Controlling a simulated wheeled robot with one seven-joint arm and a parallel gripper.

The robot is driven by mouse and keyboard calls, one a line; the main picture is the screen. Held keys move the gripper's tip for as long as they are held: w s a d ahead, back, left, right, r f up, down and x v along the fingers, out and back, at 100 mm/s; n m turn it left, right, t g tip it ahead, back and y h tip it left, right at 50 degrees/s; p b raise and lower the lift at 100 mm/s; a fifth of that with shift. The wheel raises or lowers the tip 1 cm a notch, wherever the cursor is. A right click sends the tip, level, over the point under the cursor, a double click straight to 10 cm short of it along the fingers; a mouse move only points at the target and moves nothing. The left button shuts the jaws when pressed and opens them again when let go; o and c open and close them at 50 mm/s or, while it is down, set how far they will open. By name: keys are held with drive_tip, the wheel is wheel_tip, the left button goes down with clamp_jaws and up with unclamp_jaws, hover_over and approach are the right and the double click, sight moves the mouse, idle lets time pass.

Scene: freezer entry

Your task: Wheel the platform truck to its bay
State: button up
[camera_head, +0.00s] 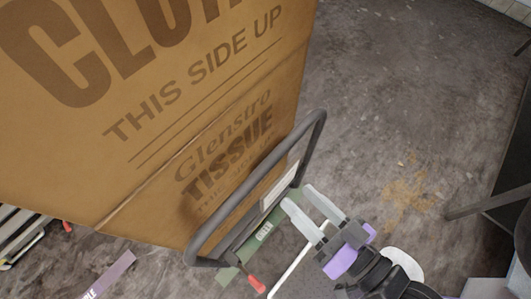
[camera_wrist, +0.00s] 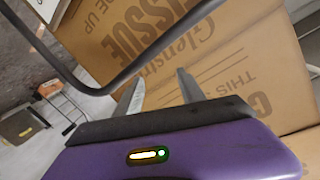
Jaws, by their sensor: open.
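The platform truck shows mainly as a dark grey looped handle (camera_head: 236,207), upright and slanting across the head view. The handle also crosses the upper left of the wrist view (camera_wrist: 154,48). A large brown cardboard box (camera_head: 215,110) printed TISSUE stands behind the handle and hides most of the truck's deck. It also fills much of the wrist view (camera_wrist: 235,65). My gripper (camera_head: 298,197) is open and empty, just right of the handle, its fingers pointing toward it. In the wrist view its two fingers (camera_wrist: 157,86) are spread, with the bar beyond them. I cannot tell whether they touch it.
A green strip (camera_head: 264,234) and a red-tipped part (camera_head: 256,284) lie low by the handle. A purple strip (camera_head: 110,276) is on the floor at lower left. A metal frame (camera_head: 22,228) stands at far left. Stained grey floor (camera_head: 405,110) is open at upper right.

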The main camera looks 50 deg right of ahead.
drive_tip(key=w+a+f+m+h+b, duration=0.1)
drive_tip(key=w+f+m+h+b, duration=0.2)
drive_tip(key=m, duration=0.5)
drive_tip(key=m+g+h, duration=0.3)
drive_tip(key=m+h, duration=0.5)
drive_tip(key=m, duration=0.6)
approach(265, 160)
drive_tip(key=x, duration=0.6)
drive_tip(key=p+x, duration=0.1)
drive_tip(key=x, duration=0.3)
drive_tip(key=shift+w+d+f, duration=0.1)
drive_tip(key=shift+d+f, duration=0.1)
drive_tip(key=shift+f, duration=0.15)
drive_tip(key=shift+w+d, duration=0.35)
drive_tip(key=shift+w, duration=0.05)
clamp_jaws()
drive_tip(key=shift+f, duration=0.1)
